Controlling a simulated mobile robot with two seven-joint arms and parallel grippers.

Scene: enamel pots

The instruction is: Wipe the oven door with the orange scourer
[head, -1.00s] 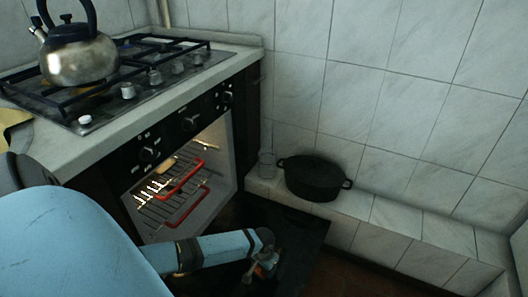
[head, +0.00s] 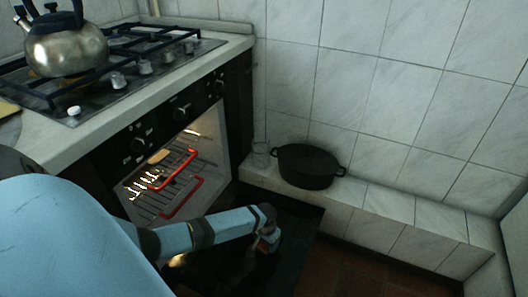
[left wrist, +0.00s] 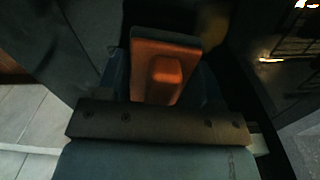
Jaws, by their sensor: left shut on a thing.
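The oven door (head: 300,222) is folded down open, a dark panel in front of the lit oven. My left gripper (head: 266,241) is low over the door, pointing down, and shut on the orange scourer (head: 273,236). In the left wrist view the orange scourer (left wrist: 152,60) shows between the fingers, with a raised block on it. I cannot tell for certain whether the scourer touches the door. My arm hides the door's near left part. My right gripper is not in view.
The lit oven holds wire racks with red edges (head: 180,170). A black pot (head: 306,168) and a clear glass (head: 261,155) stand on the tiled ledge beyond the door. A kettle (head: 66,45) sits on the hob. Floor shows right of the door.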

